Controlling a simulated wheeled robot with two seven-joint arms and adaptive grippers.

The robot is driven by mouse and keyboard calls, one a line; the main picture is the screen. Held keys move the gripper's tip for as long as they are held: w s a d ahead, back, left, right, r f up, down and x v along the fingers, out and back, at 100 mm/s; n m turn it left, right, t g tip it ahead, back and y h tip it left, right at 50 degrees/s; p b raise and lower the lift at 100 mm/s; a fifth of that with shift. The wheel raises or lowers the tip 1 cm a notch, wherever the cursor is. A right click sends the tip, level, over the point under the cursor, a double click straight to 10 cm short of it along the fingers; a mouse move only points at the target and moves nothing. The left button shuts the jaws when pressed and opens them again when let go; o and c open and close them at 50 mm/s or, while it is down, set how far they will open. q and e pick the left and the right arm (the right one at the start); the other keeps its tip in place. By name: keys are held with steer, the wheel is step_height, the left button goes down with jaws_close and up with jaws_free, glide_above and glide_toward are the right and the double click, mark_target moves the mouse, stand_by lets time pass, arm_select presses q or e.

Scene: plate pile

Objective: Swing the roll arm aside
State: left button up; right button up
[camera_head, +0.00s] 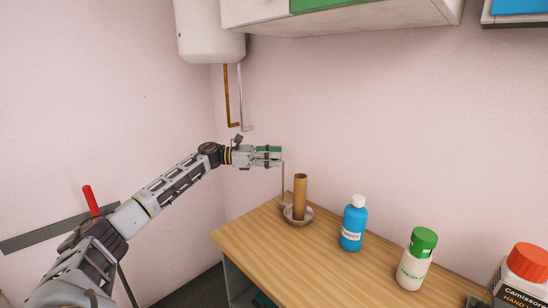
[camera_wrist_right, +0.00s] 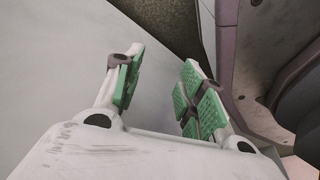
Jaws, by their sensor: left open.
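The roll holder (camera_head: 299,220) is a round dish-like base on the wooden counter with a brown cardboard tube (camera_head: 300,196) upright in it. The roll arm (camera_head: 283,183) is a thin pale upright rod just left of the tube. My left gripper (camera_head: 268,155) is open at the rod's upper end, with its green-padded fingers pointing right. I cannot tell whether they touch the rod. My right gripper (camera_wrist_right: 155,95) shows in the right wrist view, open, with its green pads apart and nothing between them.
A blue bottle (camera_head: 353,226), a green-capped bottle (camera_head: 416,262) and an orange-capped bottle (camera_head: 524,275) stand to the right on the wooden counter (camera_head: 262,236). A white tank (camera_head: 209,30) with pipes and a wall cabinet (camera_head: 350,17) hang above. The counter's left end is bare.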

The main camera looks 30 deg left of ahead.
arm_select(q)
steer(key=v, duration=1.2)
stand_by(0.5)
stand_by(0.4)
step_height(320, 180, up, 22)
steer(key=p, duration=2.2)
arm_select(e)
steer(key=s+d+r+g, duration=0.1)
steer(key=s+r, duration=1.2)
steer(key=s, duration=0.3)
steer(key=shift+s+r+g, duration=0.2)
steer(key=shift+s+g, duration=0.1)
steer(key=shift+g, duration=0.1)
